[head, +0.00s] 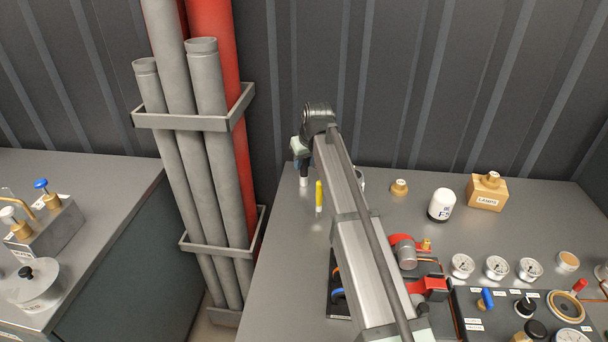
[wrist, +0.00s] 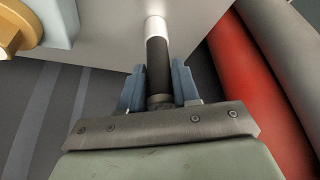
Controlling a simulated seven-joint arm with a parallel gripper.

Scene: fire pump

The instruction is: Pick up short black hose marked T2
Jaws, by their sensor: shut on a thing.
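My gripper (wrist: 158,78) is shut on a short black hose (wrist: 157,58) in the wrist view, with one blue-grey finger on each side of it. The hose has a white band or end (wrist: 155,27) pointing away from the gripper. In the head view my gripper (head: 301,154) is at the back left of the grey worktop, partly hidden by my arm. The hose's white end (head: 303,182) shows just below it, upright, close to the worktop; I cannot tell whether it touches. No T2 marking is readable.
A yellow cylinder (head: 319,196) stands just right of the hose on the worktop (head: 278,250). Grey pipes (head: 190,150) and a red pipe (head: 214,30) rise to the left. A white canister (head: 441,205), brass block (head: 487,192) and gauges (head: 497,267) stand to the right.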

